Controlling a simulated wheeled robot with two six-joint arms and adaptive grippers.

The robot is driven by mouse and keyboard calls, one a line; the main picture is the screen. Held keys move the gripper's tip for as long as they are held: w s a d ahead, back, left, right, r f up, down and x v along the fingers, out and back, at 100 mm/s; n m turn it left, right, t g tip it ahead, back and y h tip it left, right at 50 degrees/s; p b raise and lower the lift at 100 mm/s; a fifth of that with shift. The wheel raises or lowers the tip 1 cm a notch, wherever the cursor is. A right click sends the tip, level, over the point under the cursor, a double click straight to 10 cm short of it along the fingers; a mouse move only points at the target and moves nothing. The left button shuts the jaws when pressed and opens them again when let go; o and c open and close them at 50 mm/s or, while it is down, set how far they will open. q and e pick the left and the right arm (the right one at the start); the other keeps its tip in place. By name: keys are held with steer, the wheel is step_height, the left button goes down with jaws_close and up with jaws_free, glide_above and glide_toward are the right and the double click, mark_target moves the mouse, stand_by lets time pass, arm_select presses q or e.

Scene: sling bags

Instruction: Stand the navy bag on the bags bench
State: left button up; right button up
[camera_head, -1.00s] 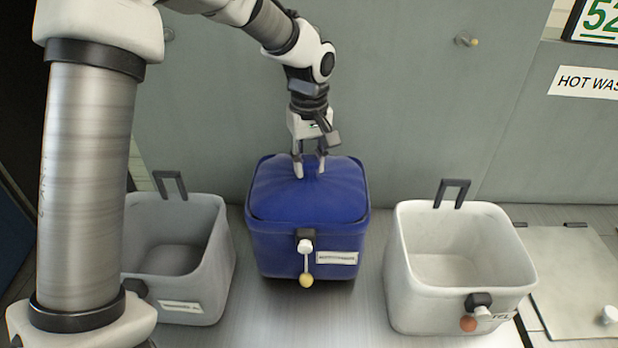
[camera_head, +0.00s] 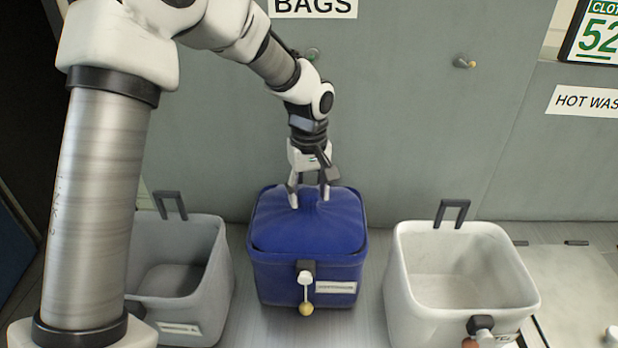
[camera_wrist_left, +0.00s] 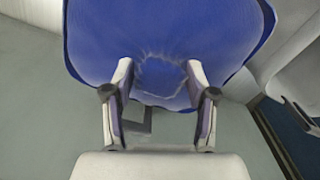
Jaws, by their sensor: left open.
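In the left wrist view the two fingers (camera_wrist_left: 160,75) are spread apart on either side of the puckered top of the bag (camera_wrist_left: 155,30). I cannot tell whether the fingertips touch the cloth. My right gripper is not in view.
A grey open bin (camera_head: 215,290) stands left of the bag, partly behind my arm. A white open bin (camera_head: 410,300) stands to the right. A BAGS sign (camera_head: 313,5) and a HOT WAS… label (camera_head: 588,101) are on the grey wall (camera_head: 420,120) behind.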

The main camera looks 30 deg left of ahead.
arm_select(q)
step_height(320, 180, up, 12)
steer(key=b, duration=0.2)
steer(key=shift+f, duration=0.15)
